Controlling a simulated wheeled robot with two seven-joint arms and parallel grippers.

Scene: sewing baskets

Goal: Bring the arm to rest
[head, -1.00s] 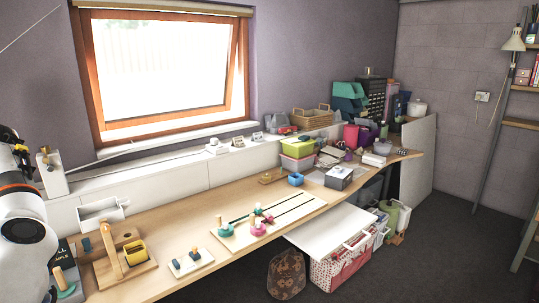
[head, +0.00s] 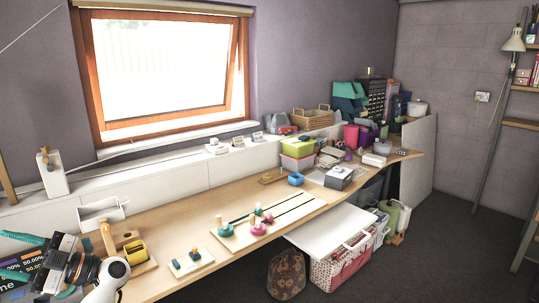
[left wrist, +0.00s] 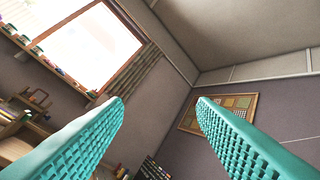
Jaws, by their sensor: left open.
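My left arm shows at the lower left of the head view, over the near left end of the bench. My left gripper (head: 8,254) has teal ribbed fingers that point to the left edge and stand apart. In the left wrist view the two fingers (left wrist: 160,100) are spread with nothing between them. Beyond them that view shows the window, the wall corner, the ceiling and a framed patchwork picture (left wrist: 222,112). My right gripper is in neither view.
The wooden bench (head: 150,285) runs along the wall. A wooden holder with a yellow piece (head: 135,252) stands right beside my left arm. A small white board with pegs (head: 191,263) and a slotted board (head: 228,241) lie farther right.

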